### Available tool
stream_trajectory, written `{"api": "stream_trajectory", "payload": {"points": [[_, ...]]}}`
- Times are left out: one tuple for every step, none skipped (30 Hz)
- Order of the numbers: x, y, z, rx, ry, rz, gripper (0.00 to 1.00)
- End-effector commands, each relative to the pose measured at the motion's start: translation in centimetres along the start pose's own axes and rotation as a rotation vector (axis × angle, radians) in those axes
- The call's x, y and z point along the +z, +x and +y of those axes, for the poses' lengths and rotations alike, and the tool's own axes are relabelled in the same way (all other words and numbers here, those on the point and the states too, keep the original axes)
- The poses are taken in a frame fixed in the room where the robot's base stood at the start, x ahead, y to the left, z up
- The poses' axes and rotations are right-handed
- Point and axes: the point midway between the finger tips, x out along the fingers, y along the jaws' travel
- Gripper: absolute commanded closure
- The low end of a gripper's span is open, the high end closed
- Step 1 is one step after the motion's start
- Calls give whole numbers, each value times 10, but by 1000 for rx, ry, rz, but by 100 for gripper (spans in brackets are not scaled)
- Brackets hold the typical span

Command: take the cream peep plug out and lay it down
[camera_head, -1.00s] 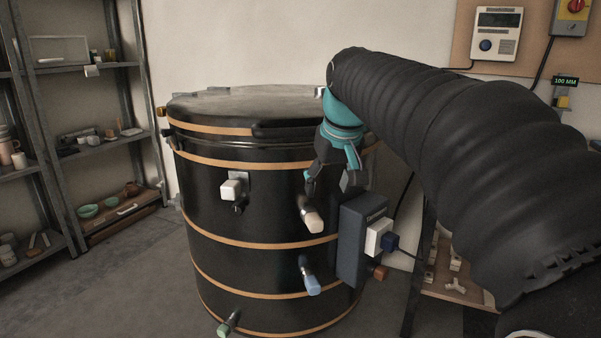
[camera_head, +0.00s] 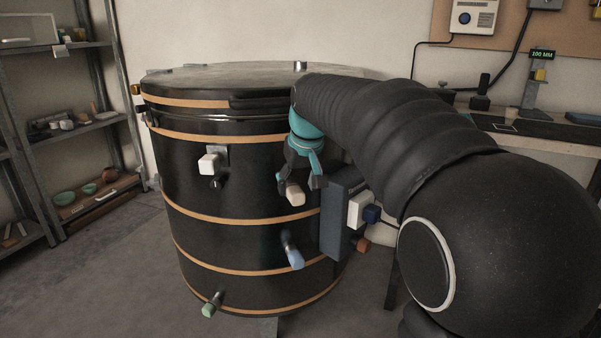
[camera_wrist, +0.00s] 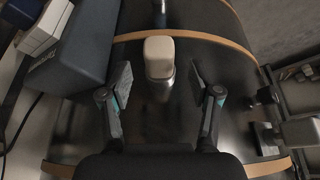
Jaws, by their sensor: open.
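The cream peep plug (camera_head: 295,194) sticks out of the front of the black kiln (camera_head: 235,180), its blocky cream end facing out. In the wrist view the plug (camera_wrist: 159,58) stands on a metal stem, ahead of and between my open fingers. My gripper (camera_head: 300,182) is open at the plug, with one finger on each side. In the wrist view the fingers of my gripper (camera_wrist: 160,92) show a gap on both sides of the stem, and neither appears to touch it. The plug's inner end is hidden in the kiln wall.
A blue plug (camera_head: 293,252) and a green plug (camera_head: 211,305) sit lower on the kiln. A white block (camera_head: 208,164) is on its left. A dark box (camera_head: 341,212) with a white connector (camera_head: 360,209) stands close right of my gripper. Shelves (camera_head: 82,121) are at left, a bench (camera_head: 555,143) at right.

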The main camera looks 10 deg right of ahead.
Motion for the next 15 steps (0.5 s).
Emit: {"api": "stream_trajectory", "payload": {"points": [[0, 8, 0, 0, 0, -2, 38], [0, 11, 0, 0, 0, -2, 38], [0, 14, 0, 0, 0, -2, 38], [0, 17, 0, 0, 0, -1, 38], [0, 18, 0, 0, 0, -1, 38], [0, 20, 0, 0, 0, 0, 38], [0, 22, 0, 0, 0, 0, 38], [0, 22, 0, 0, 0, 0, 38], [0, 23, 0, 0, 0, 0, 38], [0, 24, 0, 0, 0, 0, 38], [0, 24, 0, 0, 0, 0, 38], [0, 24, 0, 0, 0, 0, 38], [0, 24, 0, 0, 0, 0, 38], [0, 24, 0, 0, 0, 0, 38], [0, 24, 0, 0, 0, 0, 38]]}}
